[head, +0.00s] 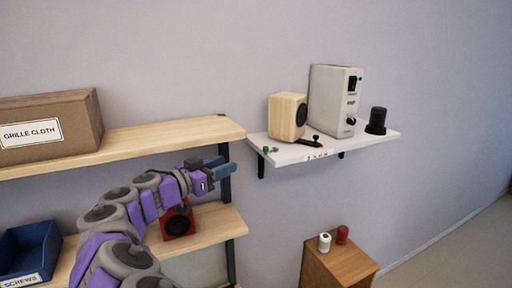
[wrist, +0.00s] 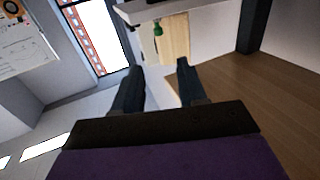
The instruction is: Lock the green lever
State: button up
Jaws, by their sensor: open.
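The green lever (head: 268,150) is small and sits at the left front corner of the white wall shelf (head: 350,147). A green piece, likely the lever, also shows in the wrist view (wrist: 158,29), in front of the light wooden speaker and beyond my fingertips. My gripper (head: 229,167) is left of the white shelf and a little lower, apart from the lever. In the wrist view its two dark fingers (wrist: 158,66) are spread with nothing between them. The lever's exact position, locked or not, is too small to tell.
On the white shelf stand a wooden speaker (head: 287,116), a grey amplifier box (head: 335,100), a black cylinder (head: 376,121) and a black lever with a red part (head: 309,142). The wooden rack (head: 180,133) is close to my arm, with a red speaker (head: 178,221) below.

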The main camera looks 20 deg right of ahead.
aim_at(265, 148)
jog(key=p+x, duration=0.3)
jog(key=x, duration=1.4)
jog(key=shift+d, duration=0.1)
jog(key=shift+a, duration=0.25)
jog(key=shift+s+d, duration=0.1)
jog(key=shift+d, duration=0.05)
grip_shut()
